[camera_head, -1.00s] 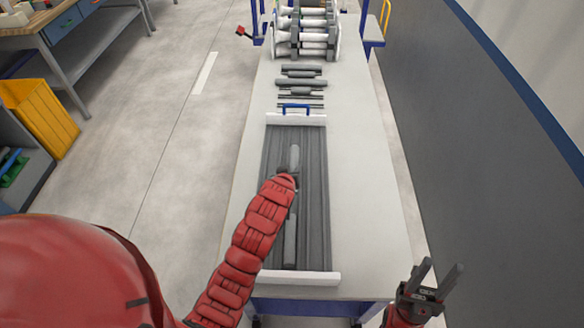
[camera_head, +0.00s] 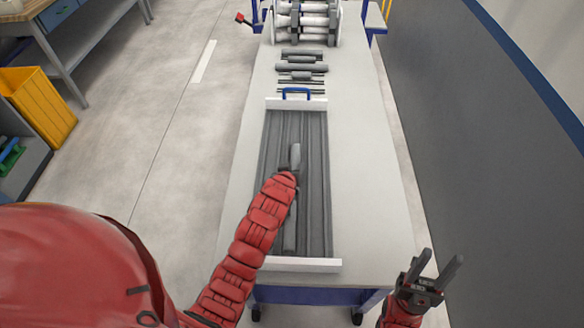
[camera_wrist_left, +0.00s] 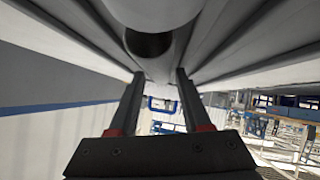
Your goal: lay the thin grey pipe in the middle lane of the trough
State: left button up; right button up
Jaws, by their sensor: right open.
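The grey trough (camera_head: 312,225) with lengthwise lanes lies on the white table. My left gripper (camera_head: 292,176) is over its middle, partly hidden by its own red arm. A thin grey pipe (camera_head: 295,157) sticks out beyond it, lengthwise over the middle of the trough. In the left wrist view the two fingers (camera_wrist_left: 158,78) stand on either side of a grey pipe (camera_wrist_left: 162,62). Another grey length (camera_head: 290,236) shows nearer me in the trough, partly behind the arm. I cannot tell how high the pipe sits. My right gripper (camera_head: 435,268) is open and empty, right of the table.
The trough has white end walls (camera_head: 300,265) and a blue handle (camera_head: 297,93) at its far end. Several grey pipes (camera_head: 302,69) lie beyond it, before a rack of white and grey rollers (camera_head: 305,22). The table right of the trough is clear. A wall stands at right.

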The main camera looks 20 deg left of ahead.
pick_arm(q)
jog(key=shift+o, duration=0.4)
jog(key=shift+s+a+f, duration=0.1)
jog(key=shift+f, duration=0.1)
jog(key=shift+s+a+f, duration=0.1)
jog(key=shift+s, duration=0.2)
jog(key=b+v, duration=0.1)
jog(key=v, duration=0.7)
jog(key=shift+r, duration=0.35)
jog(key=p+v, duration=0.8)
jog(key=v, duration=0.1)
jog(key=shift+w, duration=0.2)
jog(key=shift+r, duration=0.1)
